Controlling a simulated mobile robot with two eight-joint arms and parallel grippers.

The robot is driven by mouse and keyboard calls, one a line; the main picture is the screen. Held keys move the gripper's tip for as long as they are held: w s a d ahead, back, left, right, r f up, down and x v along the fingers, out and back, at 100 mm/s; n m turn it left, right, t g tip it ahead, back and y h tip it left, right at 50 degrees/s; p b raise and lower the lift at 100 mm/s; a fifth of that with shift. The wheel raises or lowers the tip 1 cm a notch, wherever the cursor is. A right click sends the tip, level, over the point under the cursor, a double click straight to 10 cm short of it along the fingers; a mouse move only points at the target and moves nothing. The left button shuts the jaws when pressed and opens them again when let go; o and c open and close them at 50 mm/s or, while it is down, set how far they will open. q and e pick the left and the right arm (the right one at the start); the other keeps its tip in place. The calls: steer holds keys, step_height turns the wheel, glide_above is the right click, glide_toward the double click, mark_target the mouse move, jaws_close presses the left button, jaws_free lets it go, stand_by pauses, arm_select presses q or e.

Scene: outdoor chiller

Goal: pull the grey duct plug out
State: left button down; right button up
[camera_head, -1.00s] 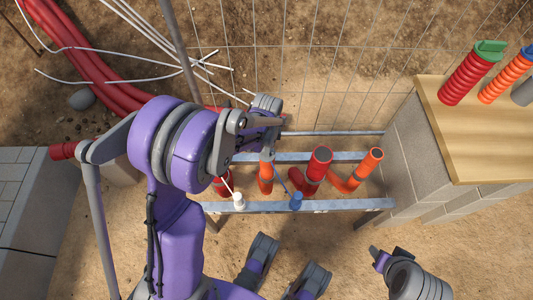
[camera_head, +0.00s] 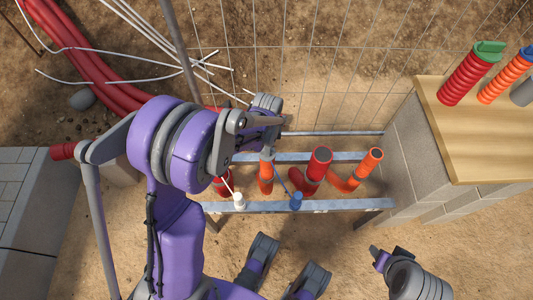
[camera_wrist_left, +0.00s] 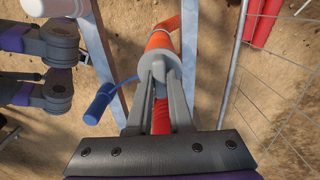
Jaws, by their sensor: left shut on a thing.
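The grey duct plug (camera_wrist_left: 162,62) sits at the mouth of an orange duct (camera_wrist_left: 162,37) in the left wrist view. My left gripper (camera_wrist_left: 165,72) is shut on the plug, with a finger on either side of it. In the head view my left gripper (camera_head: 268,150) is over the upper end of the same orange duct (camera_head: 266,178), and my wrist mostly hides the plug there. Whether the plug has shifted in the duct I cannot tell. My right gripper (camera_head: 378,256) shows only in part at the lower right, away from the ducts.
Red (camera_head: 318,165) and orange (camera_head: 362,170) duct ends stand beside it between metal rails (camera_head: 340,205). A white piece (camera_head: 239,201) and a blue piece (camera_head: 296,201) hang on cords at the front rail. A block wall with a wooden top (camera_head: 470,130) is at right; wire mesh stands behind.

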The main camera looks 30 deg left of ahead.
arm_select(q)
steer(key=shift+r, duration=0.35)
steer(key=shift+r+p, duration=2.05)
steer(key=shift+r, duration=0.85)
steer(key=c, duration=1.4)
jaws_free()
jaws_close()
